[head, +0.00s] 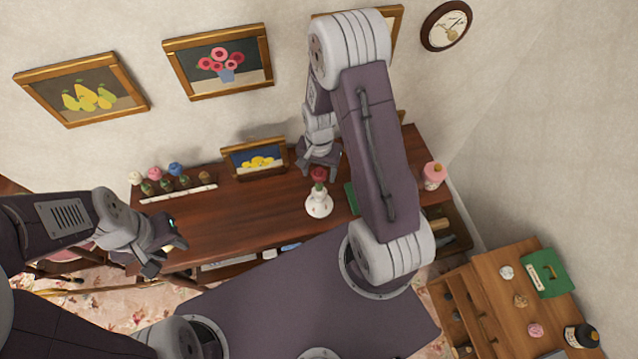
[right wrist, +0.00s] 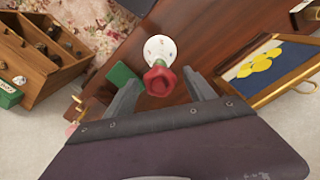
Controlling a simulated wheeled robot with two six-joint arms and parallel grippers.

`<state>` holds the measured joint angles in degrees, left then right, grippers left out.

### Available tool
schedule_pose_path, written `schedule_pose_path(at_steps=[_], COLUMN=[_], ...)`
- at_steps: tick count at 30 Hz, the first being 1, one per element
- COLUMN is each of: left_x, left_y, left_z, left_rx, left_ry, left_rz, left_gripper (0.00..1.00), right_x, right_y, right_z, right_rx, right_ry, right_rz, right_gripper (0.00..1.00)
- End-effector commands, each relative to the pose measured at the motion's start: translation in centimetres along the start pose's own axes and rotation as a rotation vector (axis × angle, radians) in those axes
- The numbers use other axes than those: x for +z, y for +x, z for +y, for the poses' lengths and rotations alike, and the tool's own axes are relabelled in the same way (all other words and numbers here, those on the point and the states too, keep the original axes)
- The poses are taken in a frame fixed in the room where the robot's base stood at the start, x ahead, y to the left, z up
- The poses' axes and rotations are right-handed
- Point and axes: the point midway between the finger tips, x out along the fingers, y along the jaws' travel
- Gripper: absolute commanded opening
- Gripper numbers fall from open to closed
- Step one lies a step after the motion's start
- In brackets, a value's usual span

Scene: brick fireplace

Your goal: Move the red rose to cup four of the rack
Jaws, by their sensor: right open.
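The red rose (head: 318,174) stands upright in a white vase (head: 319,206) on the dark wooden table. In the right wrist view the rose (right wrist: 159,80) shows between my fingertips, with the white vase (right wrist: 160,48) beyond it. My right gripper (head: 318,168) is open above and around the bloom; whether a finger touches it I cannot tell. Its two fingers also show in the right wrist view (right wrist: 162,85). The rack (head: 178,194) is at the table's left end, a white strip with several small cups and coloured blooms behind it. The cup numbers are unreadable. My left gripper (head: 165,254) is open by the table's front left.
A framed lemon picture (head: 254,159) stands on the table between rack and vase. A green item (head: 352,198) lies right of the vase, and a pink jar (head: 433,175) stands at the right end. A wooden cabinet (head: 500,290) is at lower right. The table's left middle is clear.

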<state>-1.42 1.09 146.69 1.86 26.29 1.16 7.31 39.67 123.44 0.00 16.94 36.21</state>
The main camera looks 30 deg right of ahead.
Motion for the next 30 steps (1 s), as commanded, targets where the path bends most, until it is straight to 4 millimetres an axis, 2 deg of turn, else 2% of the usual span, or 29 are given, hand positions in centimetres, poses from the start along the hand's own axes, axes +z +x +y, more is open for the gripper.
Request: schedule_pose_path(at_steps=[28, 29, 30], left_x=[-0.04, -0.04, -0.04], left_y=[-0.26, -0.26, -0.26], left_z=[0.01, 0.01, 0.01], left_rx=[0.000, 0.000, 0.000], left_ry=[0.000, 0.000, 0.000], left_rz=[0.000, 0.000, 0.000], left_gripper=[0.36, 0.36, 0.36], right_x=[-0.03, -0.03, -0.03], right_y=[0.00, 0.00, 0.00], right_z=[0.02, 0.02, 0.02], right_rx=[-0.001, -0.001, -0.001], right_ry=[0.000, 0.000, 0.000], right_rz=[0.001, 0.001, 0.001], right_gripper=[0.63, 0.60, 0.49])
